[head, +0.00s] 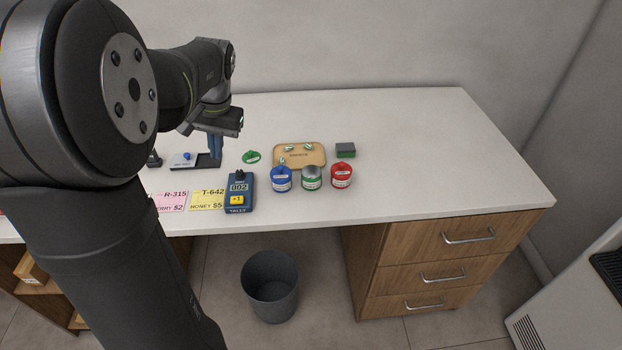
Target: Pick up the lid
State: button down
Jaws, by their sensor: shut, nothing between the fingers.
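A small green lid (251,157) lies on the white counter (420,150), left of a tan wooden tray (318,161). The green-labelled jar (312,178) stands in front of the tray with a greyish top and no green cap on it. A blue jar (281,180) stands to its left and a red jar (341,177) to its right, each with a lid of its own colour. My gripper (215,158) points down to the left of the green lid, apart from it. It is shut and empty.
A dark tally device (239,192) stands in front of the lid. Yellow (207,200) and pink (172,202) cards lie left of it. A flat dark tray with a blue-knobbed piece (187,159) sits beside my gripper. A grey-green block (345,150) stands behind the red jar. The counter's right side is clear.

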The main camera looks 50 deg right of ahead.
jog(key=c, duration=1.3)
grip_release()
jog(key=m+g+h, duration=0.1)
jog(key=m+h, duration=0.1)
jog(key=h, duration=0.1)
send_over(250, 151)
notch_tip(250, 151, down, 13)
jog(key=shift+a+r, duration=0.15)
jog(key=shift+s+f, duration=0.15)
jog(key=shift+f, duration=2.55)
